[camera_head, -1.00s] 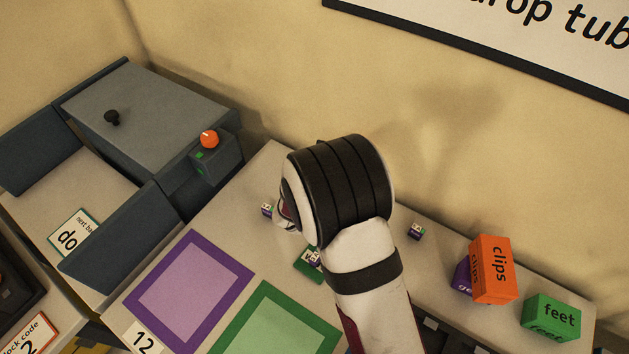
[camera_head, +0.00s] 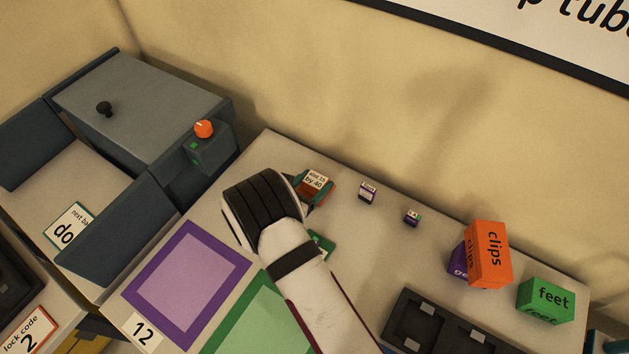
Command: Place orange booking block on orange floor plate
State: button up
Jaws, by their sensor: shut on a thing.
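My gripper (camera_head: 313,191) is partly hidden behind my black-and-white wrist above the grey table. A small orange block with a white lettered label, the orange booking block (camera_head: 316,183), shows just right of the wrist, with dark teal edges beside it. My gripper appears shut on this block, though the contact is mostly hidden. I cannot tell how far the block is above the table. I cannot make out an orange floor plate. A small green plate (camera_head: 322,243) shows partly behind my arm.
Small labelled cubes (camera_head: 367,192) and (camera_head: 412,217) stand to the right. A dark tray (camera_head: 415,325) lies in front. A purple-bordered mat (camera_head: 138,282) lies left.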

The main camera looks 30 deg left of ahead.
jog(key=shift+f, duration=0.1)
jog(key=o, duration=1.4)
jog(key=shift+c, duration=0.2)
